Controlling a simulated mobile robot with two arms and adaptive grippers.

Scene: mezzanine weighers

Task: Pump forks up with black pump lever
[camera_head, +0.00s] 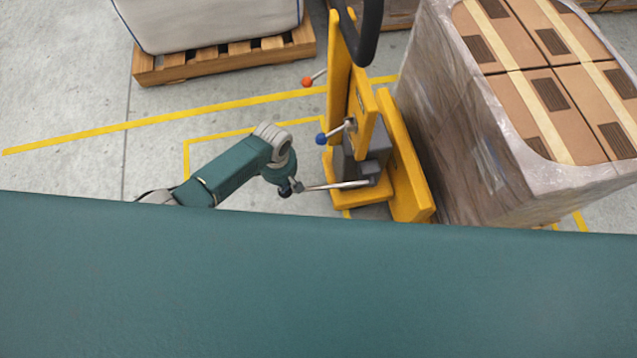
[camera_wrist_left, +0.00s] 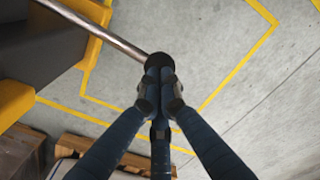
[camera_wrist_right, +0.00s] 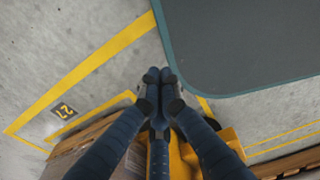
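The black pump lever is a bare metal rod (camera_head: 338,186) with a black knob at its free end. It sticks out roughly level to the left from the low grey pump block (camera_head: 368,160) of the yellow lifter (camera_head: 405,180). My left gripper (camera_head: 291,187) is at the knob end. In the left wrist view, its fingers are closed around the black knob (camera_wrist_left: 158,62), with the rod (camera_wrist_left: 105,30) running to the upper left. The fingers partly hide the knob. My right gripper (camera_wrist_right: 158,82) shows only in the right wrist view, its fingertips together and empty. The forks cannot be made out.
The lifter also has a red-knobbed lever (camera_head: 308,82), a blue-knobbed lever (camera_head: 322,138) and a black handle (camera_head: 368,35). A wrapped stack of cartons (camera_head: 470,130) stands at the right. A wooden pallet (camera_head: 225,58) bears a white sack (camera_head: 210,20). Floor at left is clear.

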